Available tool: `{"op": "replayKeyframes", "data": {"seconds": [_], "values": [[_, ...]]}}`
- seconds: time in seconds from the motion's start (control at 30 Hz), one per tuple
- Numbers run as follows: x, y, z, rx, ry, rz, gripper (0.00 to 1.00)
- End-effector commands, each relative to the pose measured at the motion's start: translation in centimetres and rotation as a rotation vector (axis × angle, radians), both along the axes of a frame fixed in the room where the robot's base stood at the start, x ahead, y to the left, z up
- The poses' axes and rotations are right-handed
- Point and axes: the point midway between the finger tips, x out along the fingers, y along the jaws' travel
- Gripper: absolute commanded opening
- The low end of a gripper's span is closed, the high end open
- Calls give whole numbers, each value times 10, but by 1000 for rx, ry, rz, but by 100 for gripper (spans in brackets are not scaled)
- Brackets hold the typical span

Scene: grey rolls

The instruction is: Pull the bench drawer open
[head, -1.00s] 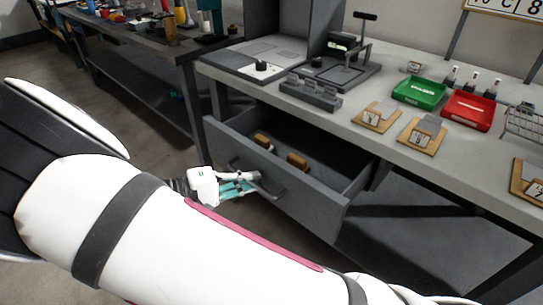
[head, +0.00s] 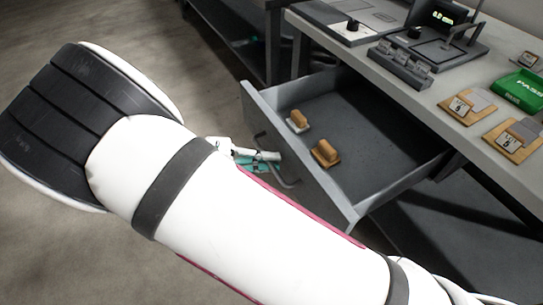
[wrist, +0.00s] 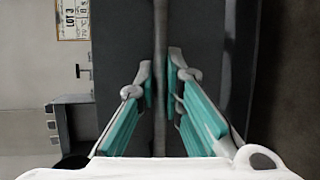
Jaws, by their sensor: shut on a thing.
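The grey bench drawer (head: 365,137) stands well out from under the bench top in the head view, with its inside showing. Its dark bar handle (head: 288,181) is on the front panel. My gripper (head: 268,158) is at that handle, partly hidden by my white arm. In the wrist view the handle bar (wrist: 160,75) runs up the middle between the teal fingers of my gripper (wrist: 160,83), which are shut on it. The drawer front (wrist: 208,60) fills the middle of that view.
Two brown wooden-handled blocks, one nearer (head: 325,153) and one farther (head: 298,121), lie in the drawer. The bench top (head: 440,112) holds a gauge stand (head: 440,40), a green tray (head: 520,90) and tagged wooden plates. Bare floor (head: 215,75) lies left of the drawer.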

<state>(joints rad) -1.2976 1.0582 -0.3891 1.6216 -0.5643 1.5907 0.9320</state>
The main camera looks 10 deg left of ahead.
Motion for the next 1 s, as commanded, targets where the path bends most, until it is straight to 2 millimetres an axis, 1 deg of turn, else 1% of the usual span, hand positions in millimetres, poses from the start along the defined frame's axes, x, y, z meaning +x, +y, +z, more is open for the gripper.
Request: {"op": "replayKeyframes", "data": {"seconds": [0.17, 0.2, 0.23, 0.53, 0.63, 0.77, 1.0], "values": [[1, 1, 0, 3, 0, 6, 0], [1, 1, 0, 3, -1, 6, 15], [1, 1, 0, 3, -1, 6, 18], [1, 1, 0, 2, -1, 3, 18], [0, 6, 1, 3, -1, 4, 18], [-4, 23, 3, 4, -2, 4, 18], [-15, 72, 13, 4, -2, 6, 18]]}}
